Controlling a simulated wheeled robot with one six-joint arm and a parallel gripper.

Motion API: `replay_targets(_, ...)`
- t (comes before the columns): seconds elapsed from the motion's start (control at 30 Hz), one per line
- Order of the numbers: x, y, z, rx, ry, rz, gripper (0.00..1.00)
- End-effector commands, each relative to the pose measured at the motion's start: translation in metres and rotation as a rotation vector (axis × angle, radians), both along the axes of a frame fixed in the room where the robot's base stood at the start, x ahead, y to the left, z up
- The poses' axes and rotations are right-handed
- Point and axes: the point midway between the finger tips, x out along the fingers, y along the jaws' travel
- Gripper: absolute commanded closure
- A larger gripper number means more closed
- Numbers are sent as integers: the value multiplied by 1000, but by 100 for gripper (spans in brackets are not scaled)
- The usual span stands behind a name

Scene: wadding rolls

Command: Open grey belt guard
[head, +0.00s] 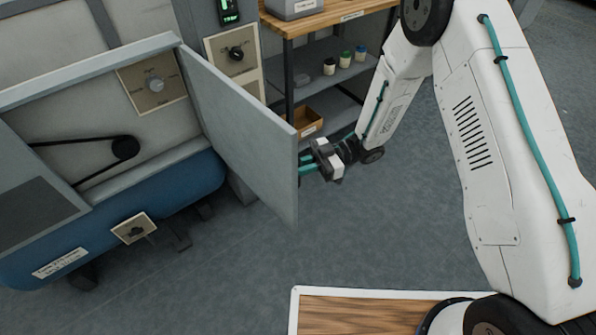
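The grey belt guard (243,122) is a flat hinged panel on the machine at left. It stands swung out from the machine, with its inner face toward the camera. A black belt and pulley (124,148) show in the uncovered opening. My gripper (305,166) is at the guard's free edge, on its far right side. Its teal fingers appear at that edge, and their tips seem partly hidden behind the panel. I cannot tell whether they hold anything there. Any handle on the guard's outer face is hidden.
Knob panels (154,84) and a lower switch plate (134,228) are on the machine. A shelf unit (325,20) with jars (345,59) and a cardboard box (306,122) stands behind my gripper. A white-edged wooden surface (360,314) is in front. The floor between is clear.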

Motion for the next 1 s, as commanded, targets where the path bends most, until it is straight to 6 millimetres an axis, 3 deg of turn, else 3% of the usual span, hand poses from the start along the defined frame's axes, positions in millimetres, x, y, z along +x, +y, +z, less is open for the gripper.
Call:
replay_targets(0.5, 2, 1, -2, -3, 4, 15, 100)
replay_targets(0.53, 2, 1, -2, -3, 4, 15, 85)
replay_targets(0.6, 2, 1, -1, -2, 4, 14, 70)
replay_targets(0.87, 4, 2, -1, -1, 2, 13, 70)
replay_targets(1.0, 9, -8, -1, 0, 1, 10, 70)
